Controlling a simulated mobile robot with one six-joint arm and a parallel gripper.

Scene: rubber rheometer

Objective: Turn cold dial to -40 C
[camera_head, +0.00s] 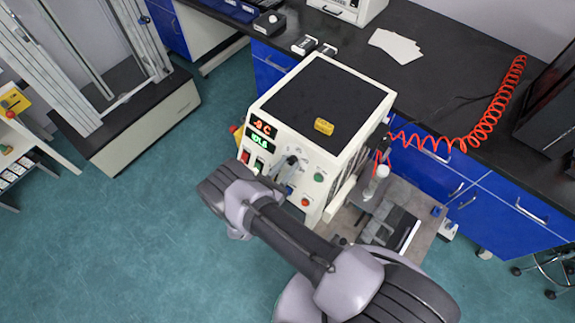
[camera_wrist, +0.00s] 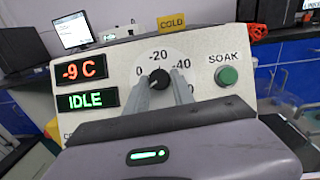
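The cold dial (camera_wrist: 158,78) is a black knob on a white disc, marked 0, -20 and -40, under a yellow COLD label (camera_wrist: 171,21). My gripper (camera_wrist: 161,76) has its two grey fingers spread either side of the knob; I cannot tell whether they touch it. The knob's pointer is not clear. A red display (camera_wrist: 83,72) reads -9 C, and a green one (camera_wrist: 87,101) reads IDLE. In the head view my arm reaches the front panel of the white box (camera_head: 331,157), and my gripper (camera_head: 291,160) is small there.
A green SOAK button (camera_wrist: 227,75) sits right of the dial. In the head view a red button (camera_head: 305,202) lies lower on the panel. A coiled red hose (camera_head: 483,125) runs over the black bench (camera_head: 440,60). A glass-sided frame (camera_head: 110,70) stands at left, with open floor between.

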